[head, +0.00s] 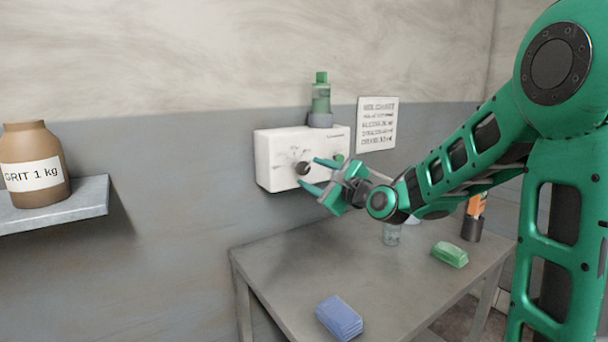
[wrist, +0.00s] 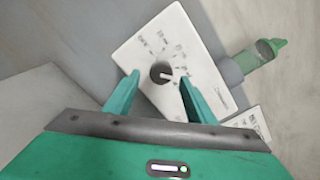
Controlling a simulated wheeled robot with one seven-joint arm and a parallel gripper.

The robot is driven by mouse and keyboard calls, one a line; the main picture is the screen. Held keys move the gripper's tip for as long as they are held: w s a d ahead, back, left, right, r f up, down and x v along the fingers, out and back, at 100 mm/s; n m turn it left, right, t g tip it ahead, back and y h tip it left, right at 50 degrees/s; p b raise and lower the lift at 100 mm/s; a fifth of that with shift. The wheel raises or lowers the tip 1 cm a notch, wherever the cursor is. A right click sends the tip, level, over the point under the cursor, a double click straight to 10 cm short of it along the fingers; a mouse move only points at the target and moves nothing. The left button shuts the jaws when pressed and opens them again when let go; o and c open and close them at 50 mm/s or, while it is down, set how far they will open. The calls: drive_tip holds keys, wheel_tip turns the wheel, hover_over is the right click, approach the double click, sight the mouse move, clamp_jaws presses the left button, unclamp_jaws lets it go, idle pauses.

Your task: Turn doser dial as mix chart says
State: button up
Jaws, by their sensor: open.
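The doser (head: 275,158) is a white box on the wall with a green bottle (head: 321,95) standing on top. Its dark dial (head: 303,168) sits on the front face; in the wrist view the dial (wrist: 162,72) has a light pointer mark and a ring of labels too small to read. The mix chart (head: 377,124) is a white sheet on the wall right of the doser; its lines are blurred. My gripper (head: 318,174) is open in front of the doser. In the wrist view its fingers (wrist: 158,90) lie to either side below the dial, with nothing seen between them.
A shelf (head: 60,212) at left holds a brown grit jar (head: 35,150).

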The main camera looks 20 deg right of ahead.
sight(305, 170)
drive_tip(key=shift+v, duration=2.8)
drive_tip(key=w+a+n, duration=0.1)
drive_tip(key=w+n, duration=0.2)
drive_tip(key=n, duration=0.2)
drive_tip(key=w+a+n, duration=0.1)
drive_tip(key=w+n, duration=0.2)
drive_tip(key=n, duration=0.3)
drive_tip(key=w+a+n, duration=0.1)
drive_tip(key=w+n, duration=0.3)
drive_tip(key=n, duration=0.1)
drive_tip(key=shift+w+a, duration=0.1)
drive_tip(key=shift+a, duration=0.1)
drive_tip(key=c, duration=1)
drive_tip(key=shift+n, duration=0.4)
